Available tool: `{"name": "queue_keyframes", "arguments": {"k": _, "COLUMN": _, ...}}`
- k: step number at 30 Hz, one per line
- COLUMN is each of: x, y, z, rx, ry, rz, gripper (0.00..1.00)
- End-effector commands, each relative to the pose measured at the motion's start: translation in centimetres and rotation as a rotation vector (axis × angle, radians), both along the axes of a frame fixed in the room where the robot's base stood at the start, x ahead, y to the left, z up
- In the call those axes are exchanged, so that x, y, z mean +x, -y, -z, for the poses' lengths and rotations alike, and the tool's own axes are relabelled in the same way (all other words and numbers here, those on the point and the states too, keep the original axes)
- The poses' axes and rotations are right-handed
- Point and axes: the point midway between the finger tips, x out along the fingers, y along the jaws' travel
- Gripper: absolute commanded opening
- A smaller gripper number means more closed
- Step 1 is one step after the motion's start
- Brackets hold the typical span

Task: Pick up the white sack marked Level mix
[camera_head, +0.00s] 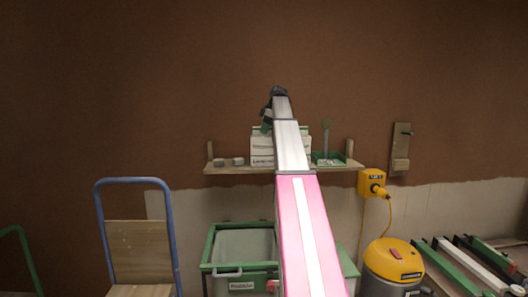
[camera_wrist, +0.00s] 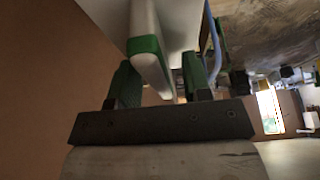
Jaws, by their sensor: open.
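White sacks (camera_head: 262,146) stand on a wall shelf (camera_head: 235,169), partly hidden behind my arm; dark lettering shows low on their front, too small to read surely. My gripper (camera_head: 266,126) is at the upper left edge of these sacks, pointing down. In the wrist view my gripper (camera_wrist: 160,82) is open, with its two green fingers apart. A white thing with a green band (camera_wrist: 147,45), apparently a sack, shows between and beyond the fingers. I cannot tell whether the fingers touch it, and its marking is not visible there.
Small grey blocks (camera_head: 237,161) lie left of the sacks on the shelf. A green tray (camera_head: 328,160) stands to their right. Below are a green-framed bin (camera_head: 240,270), a yellow vacuum (camera_head: 393,260) and a blue-framed trolley (camera_head: 138,250). The wall above the shelf is clear.

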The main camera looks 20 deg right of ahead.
Motion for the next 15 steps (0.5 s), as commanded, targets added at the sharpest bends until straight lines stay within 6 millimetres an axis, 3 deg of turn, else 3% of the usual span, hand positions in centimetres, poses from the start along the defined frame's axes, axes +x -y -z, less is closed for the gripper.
{"name": "queue_keyframes", "arguments": {"k": 11, "x": 0.0, "y": 0.0, "z": 0.15, "rx": 0.0, "ry": 0.0, "rz": 0.0, "gripper": 0.45}}
{"name": "queue_keyframes", "arguments": {"k": 15, "x": 0.0, "y": 0.0, "z": 0.15, "rx": 0.0, "ry": 0.0, "rz": 0.0, "gripper": 0.0}}
